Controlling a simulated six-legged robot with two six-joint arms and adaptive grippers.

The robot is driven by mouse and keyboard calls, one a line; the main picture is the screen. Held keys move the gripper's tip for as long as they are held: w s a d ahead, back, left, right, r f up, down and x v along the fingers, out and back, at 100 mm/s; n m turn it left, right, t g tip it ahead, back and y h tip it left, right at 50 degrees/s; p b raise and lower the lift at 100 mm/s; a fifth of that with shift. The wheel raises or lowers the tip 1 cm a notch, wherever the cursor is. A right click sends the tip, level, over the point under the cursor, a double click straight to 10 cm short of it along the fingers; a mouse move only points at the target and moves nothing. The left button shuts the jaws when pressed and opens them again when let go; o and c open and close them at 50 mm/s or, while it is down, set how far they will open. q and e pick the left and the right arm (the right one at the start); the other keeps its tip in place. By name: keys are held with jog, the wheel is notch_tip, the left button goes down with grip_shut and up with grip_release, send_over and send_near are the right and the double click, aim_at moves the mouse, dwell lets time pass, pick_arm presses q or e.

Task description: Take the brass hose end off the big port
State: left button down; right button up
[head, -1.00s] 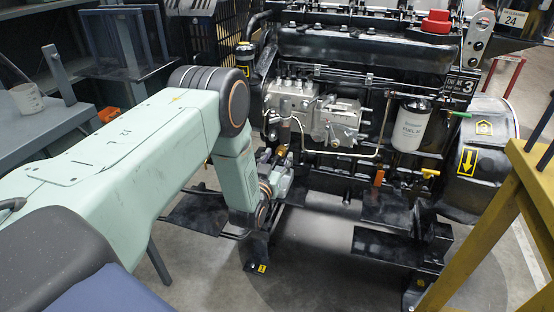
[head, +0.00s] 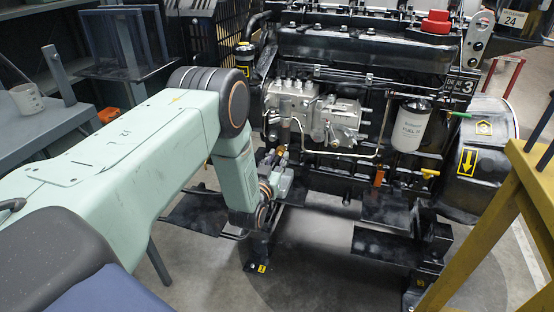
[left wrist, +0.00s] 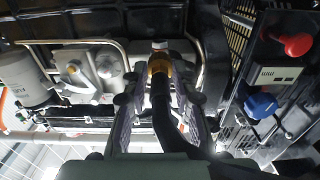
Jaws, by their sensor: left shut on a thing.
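The brass hose end (left wrist: 159,64) shows in the left wrist view, at the tip of a black hose (left wrist: 168,122). A pale metal fitting (left wrist: 160,45) sits directly above it; I cannot tell whether the two are joined or just apart. My left gripper (left wrist: 159,84) has a finger on each side of the brass end and is shut on it. In the head view my left gripper (head: 281,160) is small, low at the engine's front left, below the silver injection pump (head: 292,98). The big port itself is mostly hidden. My right gripper is not in view.
The engine (head: 360,60) fills the back, with a white fuel filter (head: 411,126) and thin pipes near the pump. A yellow frame (head: 500,215) stands at the right. A grey bench (head: 40,125) is at the left. Red (left wrist: 298,44) and blue (left wrist: 261,105) knobs show in the wrist view.

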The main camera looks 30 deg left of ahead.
aim_at(274, 164)
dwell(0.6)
pick_arm(q)
jog(key=shift+p+v, duration=0.95)
jog(key=shift+v, duration=0.6)
jog(key=shift+p+v, duration=0.65)
jog(key=shift+v, duration=0.85)
